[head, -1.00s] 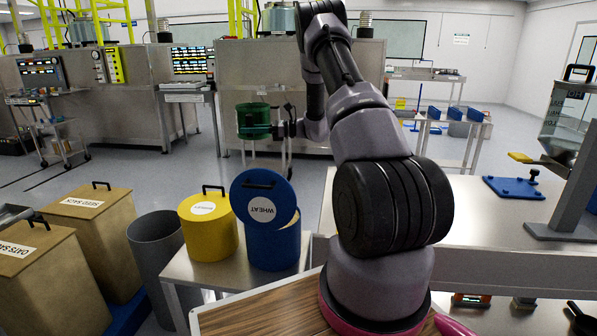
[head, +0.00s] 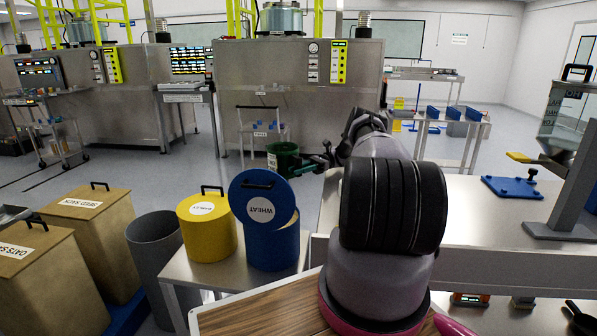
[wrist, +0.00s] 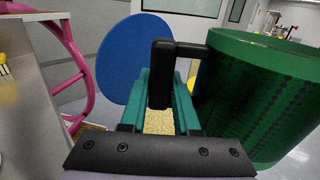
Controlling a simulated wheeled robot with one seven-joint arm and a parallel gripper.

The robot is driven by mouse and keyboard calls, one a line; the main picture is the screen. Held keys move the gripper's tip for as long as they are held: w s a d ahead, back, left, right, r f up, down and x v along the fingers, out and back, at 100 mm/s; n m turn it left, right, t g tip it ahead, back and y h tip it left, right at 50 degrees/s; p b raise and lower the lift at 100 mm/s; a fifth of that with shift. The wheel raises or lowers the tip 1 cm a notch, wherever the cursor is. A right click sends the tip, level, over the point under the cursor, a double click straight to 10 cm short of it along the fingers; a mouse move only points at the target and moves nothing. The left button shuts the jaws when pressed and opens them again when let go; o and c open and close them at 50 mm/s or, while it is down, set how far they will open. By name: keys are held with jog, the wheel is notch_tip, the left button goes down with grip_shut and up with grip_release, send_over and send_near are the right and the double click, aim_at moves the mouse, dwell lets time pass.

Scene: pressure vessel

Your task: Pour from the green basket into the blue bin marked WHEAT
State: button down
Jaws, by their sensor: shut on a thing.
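The green basket (head: 287,158) is in the air, just behind and above the blue bin in the head view. It looks roughly upright; its inside is hidden. My gripper (head: 322,160) is at its right. In the wrist view, my gripper (wrist: 165,100) is shut on the black handle of the basket (wrist: 262,95). The blue bin (head: 272,250) stands on a small table. Its round blue lid (head: 262,200), marked WHEAT, stands tilted up at the bin's top and also shows in the wrist view (wrist: 140,60). Pale yellow grain (wrist: 158,122) shows between my fingers.
A shut yellow bin (head: 208,238) stands left of the blue bin on the small metal table (head: 190,272). A grey open bin (head: 158,250) and brown sack boxes (head: 90,235) are further left. A metal bench (head: 480,225) is at the right.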

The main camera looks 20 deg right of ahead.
jog(key=shift+d+f, duration=0.1)
jog(key=shift+d, duration=0.05)
dwell(0.3)
jog(key=f+n+h, duration=0.1)
jog(key=s+a+f+t+h, duration=0.1)
jog(key=h, duration=0.1)
jog(key=shift+a+n, duration=0.1)
jog(key=shift+n, duration=0.3)
jog(key=shift+f+h, duration=0.3)
jog(key=shift+f, duration=0.05)
jog(key=shift+s+f+n+t+h, duration=0.1)
jog(key=shift+f+n+t+h, duration=0.7)
jog(key=shift+f+t+h, duration=0.75)
jog(key=shift+f+n+t+h, duration=0.8)
jog(key=shift+f+t+h, duration=0.15)
jog(key=shift+f+h, duration=1.2)
